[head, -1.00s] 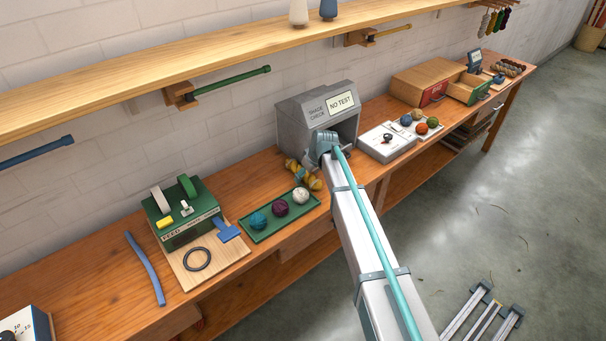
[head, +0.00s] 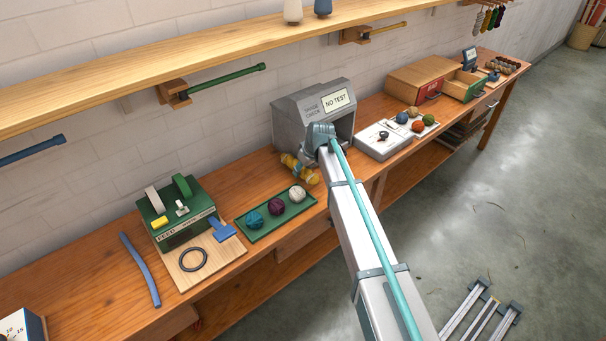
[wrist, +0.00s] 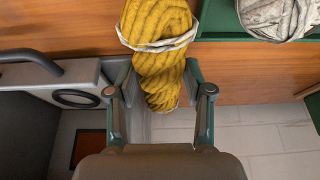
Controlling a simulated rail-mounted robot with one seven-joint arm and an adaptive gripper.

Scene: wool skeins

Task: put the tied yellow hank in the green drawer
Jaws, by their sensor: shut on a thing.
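The tied yellow hank (wrist: 160,25) is a twisted mustard skein with pale ties. In the wrist view it lies between the fingers of my gripper (wrist: 162,82), which is shut on it. In the head view the hank (head: 299,168) shows left of my wrist, in front of the grey shade-check box; the fingers are hidden there. I cannot tell whether the hank touches the bench. The green drawer (head: 470,88) stands open at the front of a wooden cabinet, far right on the bench. Its inside is only partly visible.
The grey box (head: 303,116) reads NO TEST and stands close to my wrist. A green tray (head: 276,225) with three balls lies to the left. A white scale (head: 382,141) and coloured balls sit between the box and the cabinet. The red drawer (head: 432,97) looks shut.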

